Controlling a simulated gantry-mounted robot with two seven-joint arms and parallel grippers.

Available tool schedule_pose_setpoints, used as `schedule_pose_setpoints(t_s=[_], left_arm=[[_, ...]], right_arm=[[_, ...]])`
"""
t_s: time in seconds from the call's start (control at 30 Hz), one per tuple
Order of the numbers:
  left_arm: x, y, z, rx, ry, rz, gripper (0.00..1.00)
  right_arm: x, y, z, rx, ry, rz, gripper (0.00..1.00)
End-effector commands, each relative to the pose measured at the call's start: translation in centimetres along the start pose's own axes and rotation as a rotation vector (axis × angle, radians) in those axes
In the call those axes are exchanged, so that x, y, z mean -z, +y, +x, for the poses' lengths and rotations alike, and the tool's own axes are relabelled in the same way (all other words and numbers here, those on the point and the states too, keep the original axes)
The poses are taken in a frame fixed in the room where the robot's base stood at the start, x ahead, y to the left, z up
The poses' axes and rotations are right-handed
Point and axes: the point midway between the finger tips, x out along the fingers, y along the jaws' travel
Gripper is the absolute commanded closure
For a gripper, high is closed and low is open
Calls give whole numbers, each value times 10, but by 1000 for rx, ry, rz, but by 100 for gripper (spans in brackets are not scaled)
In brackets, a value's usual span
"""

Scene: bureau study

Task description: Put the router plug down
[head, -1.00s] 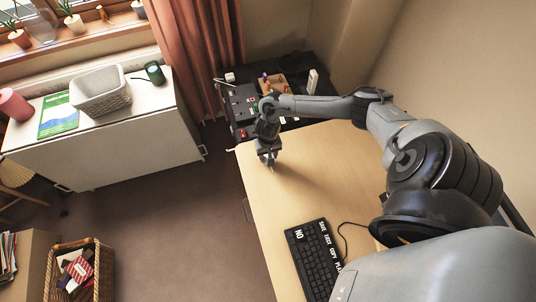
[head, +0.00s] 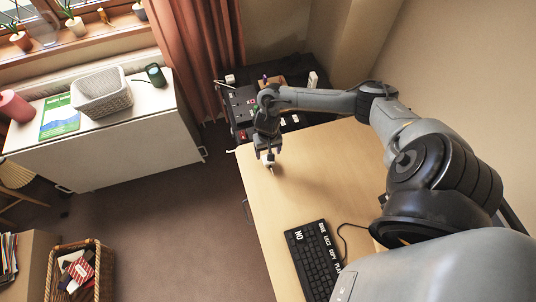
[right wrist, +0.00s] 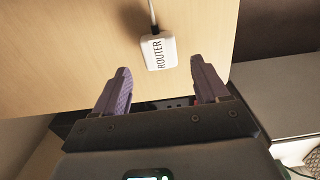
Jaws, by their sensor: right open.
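The router plug (right wrist: 158,53) is a small white block with "ROUTER" printed on it and a pale cable leading off its far end. In the right wrist view it lies on the light wooden desk, just beyond the fingertips of my right gripper (right wrist: 160,80). The two purple fingers are apart, with nothing between them. In the head view my right gripper (head: 267,162) is low over the far left part of the desk (head: 320,180), with a bit of the white plug (head: 268,158) showing at it. My left gripper is not in view.
A black keyboard (head: 313,262) with a cable lies at the desk's near left edge. A dark unit with a power strip (head: 241,104) and small items stands beyond the desk. The middle of the desk is clear. A white cabinet (head: 110,135) stands at left.

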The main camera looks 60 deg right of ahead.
Motion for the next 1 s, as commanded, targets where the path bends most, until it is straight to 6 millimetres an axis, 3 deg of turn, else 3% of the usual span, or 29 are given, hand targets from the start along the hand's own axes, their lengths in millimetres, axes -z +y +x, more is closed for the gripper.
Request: schedule_pose_setpoints(t_s=[0.1,0.4,1.0], left_arm=[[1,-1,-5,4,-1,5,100],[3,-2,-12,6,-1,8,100],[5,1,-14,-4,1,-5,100]], right_arm=[[1,0,-25,2,3,-1,27],[0,0,-66,0,2,-1,27],[0,0,-74,-1,0,1,27]])
